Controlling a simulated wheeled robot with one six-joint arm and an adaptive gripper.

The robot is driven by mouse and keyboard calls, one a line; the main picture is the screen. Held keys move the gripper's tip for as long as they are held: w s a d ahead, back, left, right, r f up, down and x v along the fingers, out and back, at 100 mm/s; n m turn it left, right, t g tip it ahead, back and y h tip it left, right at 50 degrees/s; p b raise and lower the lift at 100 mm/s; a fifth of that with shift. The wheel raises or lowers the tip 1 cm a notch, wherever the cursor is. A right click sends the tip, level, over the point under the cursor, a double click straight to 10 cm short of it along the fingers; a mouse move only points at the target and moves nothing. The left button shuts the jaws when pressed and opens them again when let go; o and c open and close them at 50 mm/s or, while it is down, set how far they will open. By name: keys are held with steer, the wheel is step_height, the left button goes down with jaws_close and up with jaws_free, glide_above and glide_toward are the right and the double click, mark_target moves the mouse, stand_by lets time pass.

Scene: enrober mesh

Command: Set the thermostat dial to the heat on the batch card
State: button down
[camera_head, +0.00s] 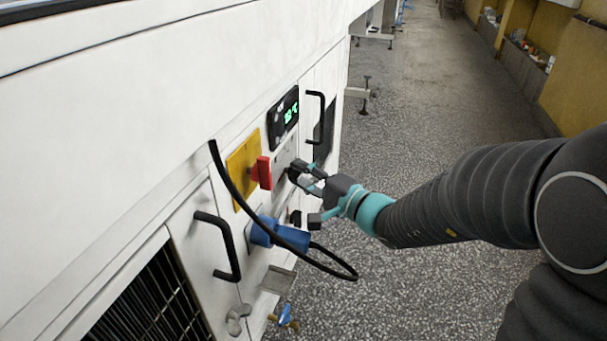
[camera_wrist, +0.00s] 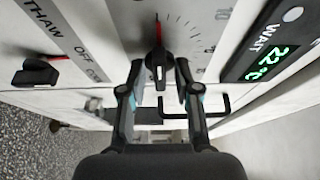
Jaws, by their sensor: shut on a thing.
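The thermostat dial is a black knob (camera_wrist: 158,62) with a red pointer on a grey scale plate. In the wrist view the pointer lies toward the top edge of the picture. The scale marks are small and only partly readable. My gripper (camera_wrist: 157,76) has one finger on each side of the knob and is shut on it. In the head view my gripper (camera_head: 308,180) is at the panel and mostly hides the dial. A dark display (camera_wrist: 275,58) shows green figures that look like 22 °C, with WAIT beside them. I cannot see the batch card.
A yellow plate (camera_head: 240,165) with a red switch handle (camera_head: 264,172) is left of my gripper. A blue plug (camera_head: 285,236) with a looping black cable sits below. Black door handles (camera_head: 229,247) stick out. The speckled floor to the right is open.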

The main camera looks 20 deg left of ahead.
steer(key=shift+s, duration=0.1)
stand_by(0.4)
steer(key=c, duration=1.2)
jaws_free()
steer(key=shift+a, duration=0.1)
steer(key=shift+s+d, duration=0.15)
steer(key=shift+d, duration=0.45)
steer(key=v, duration=1.1)
steer(key=shift+a, duration=0.1)
